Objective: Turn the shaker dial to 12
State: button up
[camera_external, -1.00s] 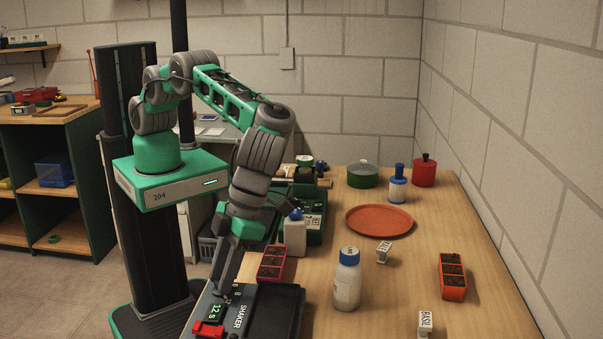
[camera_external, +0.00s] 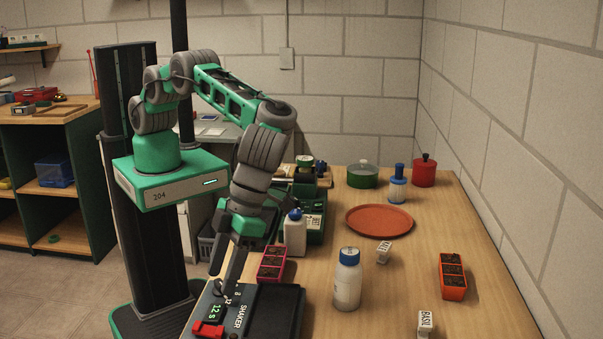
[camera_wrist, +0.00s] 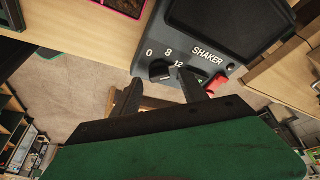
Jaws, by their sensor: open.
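The shaker (camera_external: 277,307) is a dark box at the table's front left, lettered SHAKER. Its small display (camera_external: 217,311) reads 12 s. In the wrist view the shaker's face (camera_wrist: 232,68) carries the marks 0, 8 and 12. The dark dial (camera_wrist: 160,70) sits beside these marks, near the 12; its exact pointing is hard to make out. My gripper (camera_external: 222,285) is open above the dial. In the wrist view my gripper (camera_wrist: 158,78) has its fingers spread, with the dial between and just beyond the tips. Nothing is held.
A red switch (camera_external: 208,329) is on the shaker's front; it also shows in the wrist view (camera_wrist: 217,84). A pink seedling tray (camera_external: 272,263) and a white bottle (camera_external: 295,234) stand behind the shaker. A blue-capped bottle (camera_external: 347,281) stands to its right.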

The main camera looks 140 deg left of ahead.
aim_at(239, 287)
jog(key=p+v, duration=0.2)
jog(key=v, duration=0.5)
jog(key=shift+p, duration=0.4)
jog(key=shift+r, duration=0.1)
